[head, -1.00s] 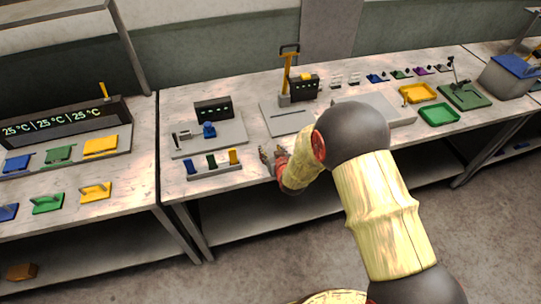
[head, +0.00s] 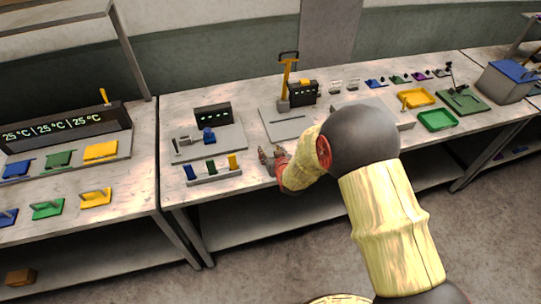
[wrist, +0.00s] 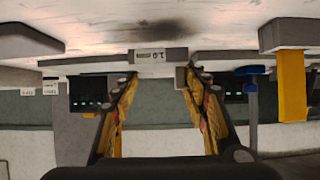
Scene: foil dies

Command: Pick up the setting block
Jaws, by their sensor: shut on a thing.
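My gripper (head: 268,156) is in front of the grey press plate, near the front edge of the middle bench in the head view. In the wrist view my gripper (wrist: 160,78) has its two fingers on either side of a grey block marked 1.0 (wrist: 150,56), which I take to be the setting block. The fingers are closed on it, with a gap between them as wide as the block. The finger contact itself is hard to make out. In the head view the block is too small to tell apart from the gripper.
A rack with blue, green and yellow pieces (head: 213,175) stands left of my gripper. Behind it is a grey plate (head: 228,143) with a blue part (head: 209,135). A yellow-handled press (head: 287,80) stands behind. Yellow (head: 416,97) and green trays (head: 437,121) lie right.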

